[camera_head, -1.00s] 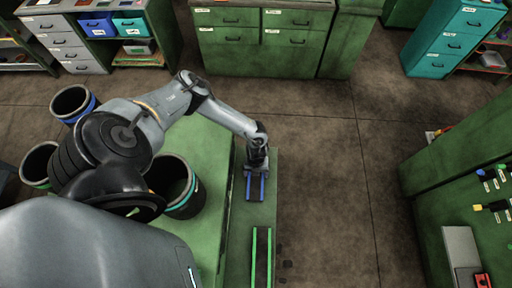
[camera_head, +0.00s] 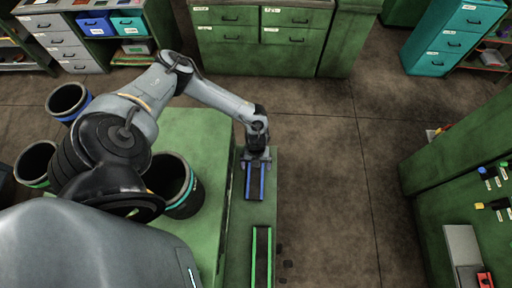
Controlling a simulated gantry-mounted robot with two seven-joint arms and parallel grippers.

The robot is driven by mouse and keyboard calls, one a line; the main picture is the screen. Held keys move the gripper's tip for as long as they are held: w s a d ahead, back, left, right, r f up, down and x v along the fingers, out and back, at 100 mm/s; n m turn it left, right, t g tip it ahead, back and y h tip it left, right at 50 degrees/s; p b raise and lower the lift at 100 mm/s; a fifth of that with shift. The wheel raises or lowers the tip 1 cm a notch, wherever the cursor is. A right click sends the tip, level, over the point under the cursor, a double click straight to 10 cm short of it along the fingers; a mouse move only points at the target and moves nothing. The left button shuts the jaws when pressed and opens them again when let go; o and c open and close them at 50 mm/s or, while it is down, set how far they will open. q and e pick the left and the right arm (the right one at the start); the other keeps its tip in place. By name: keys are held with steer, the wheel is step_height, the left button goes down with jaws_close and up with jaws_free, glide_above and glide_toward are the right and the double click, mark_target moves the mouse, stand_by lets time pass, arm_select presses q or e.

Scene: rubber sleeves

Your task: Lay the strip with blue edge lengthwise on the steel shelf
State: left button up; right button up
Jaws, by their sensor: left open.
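The strip with blue edge (camera_head: 255,184) is dark with blue long sides. It lies lengthwise on a narrow green surface (camera_head: 236,217) near the middle of the view. My left gripper (camera_head: 257,162) is open at the strip's far end, with its jaws spread to either side of it. I cannot tell whether they touch it, and the gripper hides part of that end. I cannot pick out the steel shelf for certain. My right gripper is not in view.
A green-edged strip (camera_head: 262,257) lies nearer on the same surface. Dark bins stand at left, one with a teal band (camera_head: 183,206). A green bench at right holds a grey plate (camera_head: 461,247) and a red item (camera_head: 485,280). Open floor lies between.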

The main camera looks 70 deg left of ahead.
arm_select(q)
steer(key=shift+w+a+r, duration=0.1)
steer(key=shift+r, duration=0.9)
steer(key=shift+w+a+r, duration=0.1)
steer(key=shift+r, duration=0.9)
